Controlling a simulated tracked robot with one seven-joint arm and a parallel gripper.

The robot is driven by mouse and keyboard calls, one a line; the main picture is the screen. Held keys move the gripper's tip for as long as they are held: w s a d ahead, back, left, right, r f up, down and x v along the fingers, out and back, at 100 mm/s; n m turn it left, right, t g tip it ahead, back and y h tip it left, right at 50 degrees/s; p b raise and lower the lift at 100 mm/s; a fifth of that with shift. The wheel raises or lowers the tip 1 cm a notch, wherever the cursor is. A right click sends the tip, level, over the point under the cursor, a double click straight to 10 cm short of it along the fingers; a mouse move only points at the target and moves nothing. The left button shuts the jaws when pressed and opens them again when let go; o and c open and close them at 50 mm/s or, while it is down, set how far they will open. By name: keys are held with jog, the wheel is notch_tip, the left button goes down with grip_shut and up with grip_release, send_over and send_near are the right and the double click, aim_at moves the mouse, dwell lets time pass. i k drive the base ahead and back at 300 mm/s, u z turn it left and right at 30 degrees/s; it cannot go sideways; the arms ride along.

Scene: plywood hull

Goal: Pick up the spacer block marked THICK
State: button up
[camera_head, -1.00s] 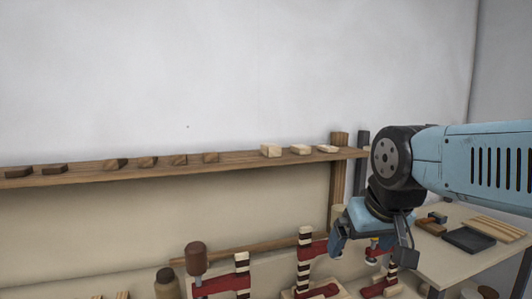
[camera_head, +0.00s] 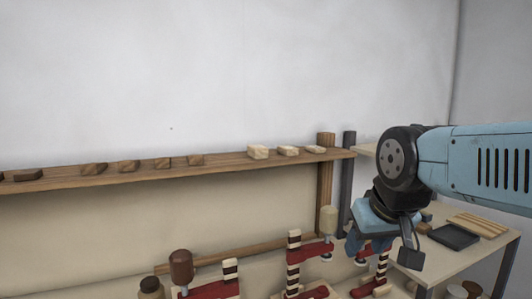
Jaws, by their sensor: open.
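Several small wooden blocks lie in a row on a long wall shelf (camera_head: 225,166). Three pale blocks sit toward its right end: a thicker-looking one (camera_head: 258,152), a middle one (camera_head: 288,151) and a flatter one (camera_head: 315,149). Darker brown blocks, one of them here (camera_head: 195,160), lie to the left. No marking is legible, so I cannot tell which block is THICK. My gripper (camera_head: 380,248) hangs at the right, pointing down, below and right of the shelf's end. It is open, apart from the blocks, with no object seen in it.
Red clamps with striped posts (camera_head: 293,262) and a dark-knobbed handle (camera_head: 181,266) stand below the shelf. An upright wooden post (camera_head: 325,185) meets the shelf's right end. A side table (camera_head: 440,262) at right holds a dark tray (camera_head: 453,236) and wooden strips. The wall above the shelf is clear.

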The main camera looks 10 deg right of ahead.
aim_at(257, 152)
jog(key=u, duration=0.55)
jog(key=i, duration=0.1)
jog(key=z, duration=2.55)
jog(key=k, duration=2.1)
jog(key=u, duration=1.1)
jog(key=i, duration=1)
jog(key=z, duration=0.1)
